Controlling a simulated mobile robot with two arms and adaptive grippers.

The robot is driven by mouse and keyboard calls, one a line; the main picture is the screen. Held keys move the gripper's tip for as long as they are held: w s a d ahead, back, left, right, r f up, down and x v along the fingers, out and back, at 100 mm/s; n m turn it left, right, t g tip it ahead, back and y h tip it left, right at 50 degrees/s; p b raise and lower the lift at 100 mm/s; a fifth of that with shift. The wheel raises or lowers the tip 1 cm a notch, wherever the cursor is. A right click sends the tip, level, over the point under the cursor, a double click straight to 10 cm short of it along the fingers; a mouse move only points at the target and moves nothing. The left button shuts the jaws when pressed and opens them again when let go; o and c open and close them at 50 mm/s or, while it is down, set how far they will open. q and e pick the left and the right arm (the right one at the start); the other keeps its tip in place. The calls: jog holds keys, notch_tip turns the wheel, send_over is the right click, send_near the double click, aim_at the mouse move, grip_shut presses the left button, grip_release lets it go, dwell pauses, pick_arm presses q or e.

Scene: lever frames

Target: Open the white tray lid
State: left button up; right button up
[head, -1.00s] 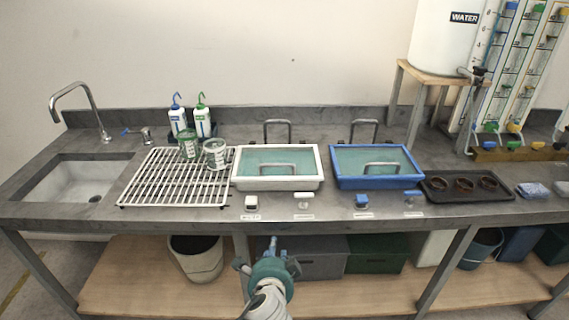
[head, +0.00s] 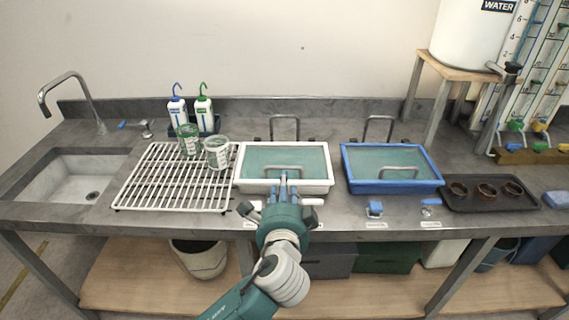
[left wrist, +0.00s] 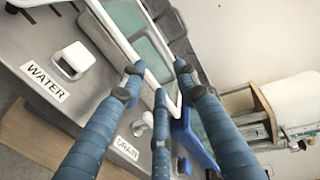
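The white tray (head: 333,182) stands on the grey counter, with a flat greenish lid panel (head: 310,157) over its top. A grey loop handle (head: 268,169) rises near the front of the lid. My left gripper (head: 288,180) is at the tray's front edge, its blue fingers overlapping the handle's right part. In the left wrist view its three fingers (left wrist: 160,76) are spread with nothing between them, close to the white rim (left wrist: 115,35). I cannot tell whether a finger touches the handle or rim. My right gripper is not in view.
A blue tray (head: 440,185) stands to the right, a white wire rack (head: 165,190) with two cups to the left. Small valves and labels line the counter front. Grey loops (head: 284,118) stand behind the trays. A dark tray (head: 490,207) with brown rings lies farther right.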

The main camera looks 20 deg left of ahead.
pick_arm(q)
jog(key=p+x, duration=0.1)
jog(key=x, duration=0.7)
jog(key=shift+w+a, duration=0.1)
jog(key=shift+w, duration=0.05)
jog(key=shift+w+a, duration=0.1)
jog(key=shift+w, duration=0.25)
jog(key=shift+w+f, duration=0.1)
jog(key=shift+w, duration=0.2)
grip_shut()
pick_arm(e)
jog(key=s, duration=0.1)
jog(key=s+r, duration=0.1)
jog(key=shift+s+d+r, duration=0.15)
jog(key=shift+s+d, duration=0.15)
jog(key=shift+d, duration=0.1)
